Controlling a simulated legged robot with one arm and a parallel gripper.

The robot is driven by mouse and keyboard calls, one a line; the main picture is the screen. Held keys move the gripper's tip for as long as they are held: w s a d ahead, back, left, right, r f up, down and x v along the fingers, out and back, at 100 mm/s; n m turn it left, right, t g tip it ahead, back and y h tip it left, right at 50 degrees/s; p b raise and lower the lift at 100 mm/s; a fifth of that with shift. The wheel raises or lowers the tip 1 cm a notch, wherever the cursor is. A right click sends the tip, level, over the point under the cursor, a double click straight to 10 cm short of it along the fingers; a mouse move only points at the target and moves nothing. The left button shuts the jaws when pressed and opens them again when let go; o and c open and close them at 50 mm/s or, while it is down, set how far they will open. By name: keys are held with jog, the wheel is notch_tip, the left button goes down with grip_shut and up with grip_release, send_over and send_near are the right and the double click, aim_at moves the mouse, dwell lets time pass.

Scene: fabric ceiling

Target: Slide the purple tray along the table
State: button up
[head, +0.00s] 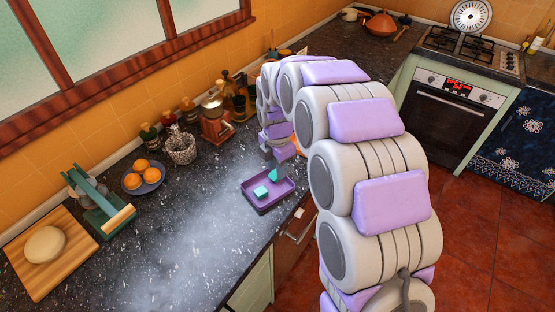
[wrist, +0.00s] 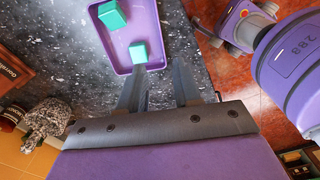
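The purple tray (head: 277,194) lies on the dark speckled counter near its front edge. Two teal blocks sit in it, one near the middle (head: 261,192) and one toward the far side (head: 273,175). The wrist view shows the tray (wrist: 146,22) at the top, with one block (wrist: 112,15) farther off and one (wrist: 139,52) near the fingers. My gripper (wrist: 160,72) has its two dark fingers apart, with the tray's near corner at their tips. I cannot tell whether they touch the tray. In the head view my arm partly hides the gripper.
A plate of oranges (head: 143,177), a green rack (head: 100,210) and a cutting board with dough (head: 45,262) stand to the left. Bottles and a copper grinder (head: 214,122) line the wall. The counter left of the tray (head: 185,235) is clear.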

aim_at(278, 195)
jog(key=f+b, duration=0.1)
jog(key=f, duration=0.8)
jog(key=f+b, duration=0.1)
jog(key=f, duration=0.4)
jog(key=shift+d+b, duration=0.25)
jog(key=shift+b, duration=0.05)
grip_shut()
